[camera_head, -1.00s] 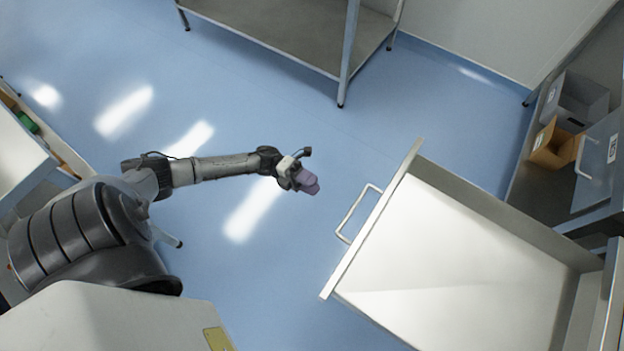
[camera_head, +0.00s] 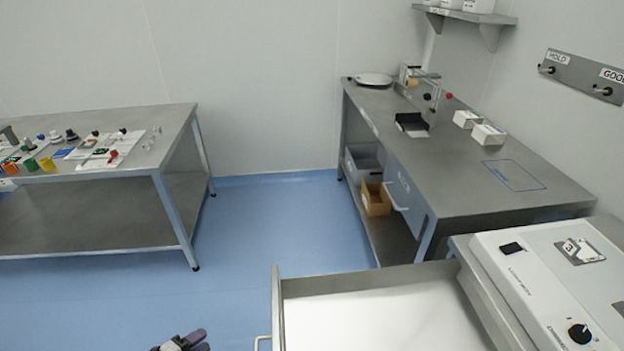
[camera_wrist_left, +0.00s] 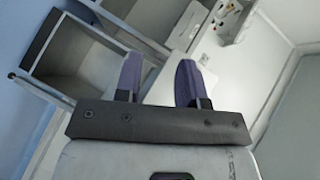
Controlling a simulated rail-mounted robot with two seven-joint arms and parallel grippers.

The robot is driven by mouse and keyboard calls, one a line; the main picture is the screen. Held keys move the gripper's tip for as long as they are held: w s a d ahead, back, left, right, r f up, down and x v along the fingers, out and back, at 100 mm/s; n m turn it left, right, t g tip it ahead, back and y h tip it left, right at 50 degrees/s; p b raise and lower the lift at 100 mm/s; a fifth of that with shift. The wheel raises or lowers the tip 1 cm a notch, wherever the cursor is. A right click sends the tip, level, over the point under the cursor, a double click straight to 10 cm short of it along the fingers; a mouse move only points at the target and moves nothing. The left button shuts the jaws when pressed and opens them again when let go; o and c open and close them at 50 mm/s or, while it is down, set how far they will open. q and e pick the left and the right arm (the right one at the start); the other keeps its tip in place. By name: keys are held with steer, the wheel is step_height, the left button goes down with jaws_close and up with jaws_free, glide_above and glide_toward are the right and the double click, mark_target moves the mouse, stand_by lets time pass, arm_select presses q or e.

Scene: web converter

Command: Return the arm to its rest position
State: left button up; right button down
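My left gripper (camera_head: 196,341) shows at the bottom edge of the head view, over the blue floor, with most of the arm cut off. In the left wrist view its two purple fingers (camera_wrist_left: 157,84) stand apart with nothing between them, so it is open and empty. In the head view the gripper is to the left of the open drawer and its handle, apart from both. My right gripper is not in view.
An open metal drawer (camera_head: 279,312) with a white bottom juts out at lower right beside a control panel (camera_head: 545,275). A workbench (camera_head: 455,165) stands at right, and a table with small items (camera_head: 120,178) at left. The blue floor (camera_head: 270,225) between is clear.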

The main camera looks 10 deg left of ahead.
arm_select(q)
steer(key=s+d+r+n+g+y+p, duration=0.2)
steer(key=s+d+r+n+g+y, duration=0.2)
steer(key=s+d+r+n, duration=0.35)
steer(key=s+d+r+n+g+y+p, duration=0.2)
steer(key=s+d+r+n+g+y, duration=0.15)
steer(key=s+d+r+n, duration=0.4)
steer(key=s+d+f+n+g+h+p, duration=0.2)
steer(key=s+f+g, duration=0.1)
steer(key=s, duration=0.7)
step_height(320, 180, up, 38)
steer(key=p, duration=3.7)
steer(key=shift+a+t+p, duration=0.25)
steer(key=shift+t+p, duration=0.05)
steer(key=shift+t, duration=0.05)
